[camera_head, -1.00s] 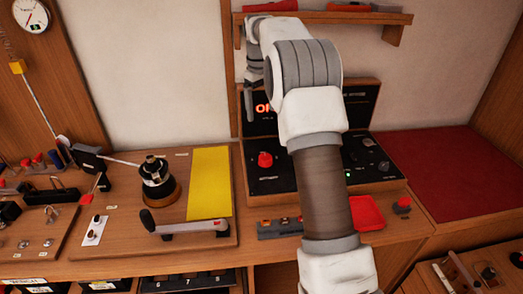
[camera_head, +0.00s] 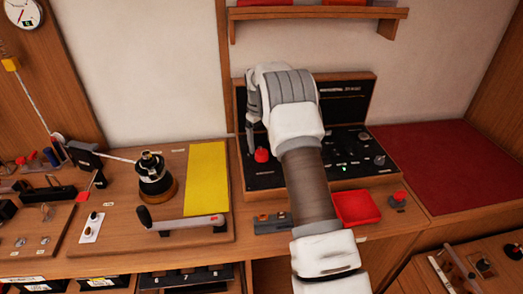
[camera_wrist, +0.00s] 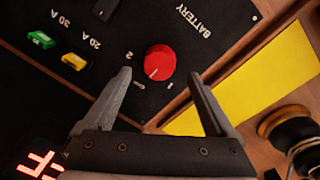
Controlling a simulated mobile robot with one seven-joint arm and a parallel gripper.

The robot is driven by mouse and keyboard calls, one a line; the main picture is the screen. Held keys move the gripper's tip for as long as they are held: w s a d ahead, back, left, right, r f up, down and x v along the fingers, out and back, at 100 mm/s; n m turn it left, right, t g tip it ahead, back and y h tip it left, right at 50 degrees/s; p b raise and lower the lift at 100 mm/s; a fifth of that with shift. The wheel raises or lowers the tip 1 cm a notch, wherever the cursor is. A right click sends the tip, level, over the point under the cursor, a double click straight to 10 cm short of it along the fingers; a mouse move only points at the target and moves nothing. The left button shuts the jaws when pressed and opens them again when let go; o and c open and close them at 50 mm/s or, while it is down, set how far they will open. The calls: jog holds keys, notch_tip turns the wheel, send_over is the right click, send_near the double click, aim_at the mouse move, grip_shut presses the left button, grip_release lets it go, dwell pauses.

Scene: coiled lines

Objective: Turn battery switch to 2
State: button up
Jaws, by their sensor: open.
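The battery switch is a round red knob (camera_wrist: 160,62) on a black panel (camera_wrist: 130,20), with "BATTERY" printed beside it in the wrist view. A "2" and another small mark are printed near the knob, and a pale pointer line shows on its lower left edge. In the head view the red knob (camera_head: 261,155) sits at the panel's left. My gripper (camera_wrist: 160,85) is open, its two fingers apart on either side of the knob's near edge. I cannot tell whether the fingers touch it. In the head view my gripper (camera_head: 257,130) is just above the knob, partly hidden by my wrist.
Green (camera_wrist: 41,40) and yellow (camera_wrist: 75,61) fuses marked 30 A and 20 A sit beside the switch. A yellow sheet (camera_head: 207,180) and a winch (camera_head: 155,178) lie to the left. A red tray (camera_head: 356,207) stands at the right. A shelf (camera_head: 310,13) hangs above.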

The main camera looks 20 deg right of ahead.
aim_at(262, 152)
jog(key=shift+d+f, duration=0.15)
jog(key=shift+f, duration=2.05)
jog(key=shift+c, duration=0.3)
jog(key=c, duration=1.3)
jog(key=m, duration=0.5)
jog(key=shift+w+m+b, duration=0.1)
jog(key=shift+m+b, duration=0.2)
jog(key=shift+b, duration=0.05)
jog(key=m, duration=0.6)
jog(key=shift+r+g, duration=0.1)
jog(key=shift+g, duration=0.2)
jog(key=shift+m, duration=0.3)
jog(key=shift+w, duration=0.1)
